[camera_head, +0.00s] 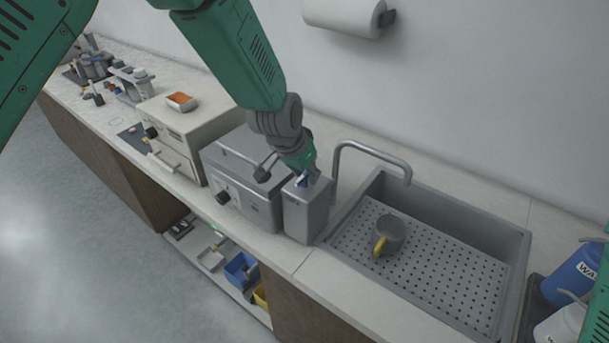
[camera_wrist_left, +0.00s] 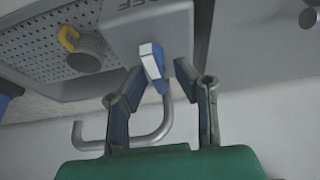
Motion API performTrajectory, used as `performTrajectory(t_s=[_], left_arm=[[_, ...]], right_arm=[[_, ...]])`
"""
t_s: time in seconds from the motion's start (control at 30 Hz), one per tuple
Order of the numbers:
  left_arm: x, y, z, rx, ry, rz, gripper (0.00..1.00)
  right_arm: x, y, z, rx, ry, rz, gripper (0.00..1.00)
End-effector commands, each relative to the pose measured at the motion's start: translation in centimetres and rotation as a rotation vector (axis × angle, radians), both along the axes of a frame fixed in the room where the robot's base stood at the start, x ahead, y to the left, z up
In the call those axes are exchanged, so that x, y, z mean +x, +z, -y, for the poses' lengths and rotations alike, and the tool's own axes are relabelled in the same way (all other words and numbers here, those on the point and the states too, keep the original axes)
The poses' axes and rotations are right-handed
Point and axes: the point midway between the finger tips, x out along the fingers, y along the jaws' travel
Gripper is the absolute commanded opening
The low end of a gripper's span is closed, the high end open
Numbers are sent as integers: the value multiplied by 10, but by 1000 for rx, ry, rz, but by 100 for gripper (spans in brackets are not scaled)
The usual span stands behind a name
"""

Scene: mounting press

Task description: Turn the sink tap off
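The sink tap is a grey spout (camera_head: 375,152) curving over the sink (camera_head: 520,275). Beside it stands a grey box (camera_head: 305,215) with a small blue and white lever (camera_head: 302,180) on top. In the left wrist view the lever (camera_wrist_left: 153,65) stands on the box (camera_wrist_left: 185,48), with partly visible lettering that seems to read "OFF". The spout (camera_wrist_left: 155,138) shows behind the fingers. My left gripper (camera_wrist_left: 160,78) is open, its two fingers on either side of the lever; I cannot tell whether they touch it. My right gripper is out of view.
A grey mug with a yellow handle (camera_head: 388,235) stands in the sink on a perforated plate. A grey machine (camera_head: 245,175) is close left of the box. Blue and white bottles (camera_head: 572,275) stand right of the sink. A paper roll (camera_head: 345,14) hangs on the wall.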

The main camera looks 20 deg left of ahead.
Motion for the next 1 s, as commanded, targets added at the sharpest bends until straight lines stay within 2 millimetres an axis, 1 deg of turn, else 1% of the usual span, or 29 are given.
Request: performTrajectory(t_s=[0.3, 0.43, 0.57, 0.8, 0.9, 1.0], left_arm=[[-4, -2, 0, 1, -1, -9, 36], [-6, 6, -1, 1, -1, -9, 36], [-13, 26, -4, 1, 0, -6, 36], [-31, 74, -11, 2, -1, -7, 36], [-37, 89, -13, 2, -1, -6, 36], [-40, 100, -14, 1, -1, -7, 36]], right_arm=[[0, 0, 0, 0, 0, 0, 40], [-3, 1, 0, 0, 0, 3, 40], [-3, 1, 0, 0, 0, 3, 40], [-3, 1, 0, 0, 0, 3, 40], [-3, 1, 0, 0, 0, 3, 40], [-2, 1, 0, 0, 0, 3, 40]])
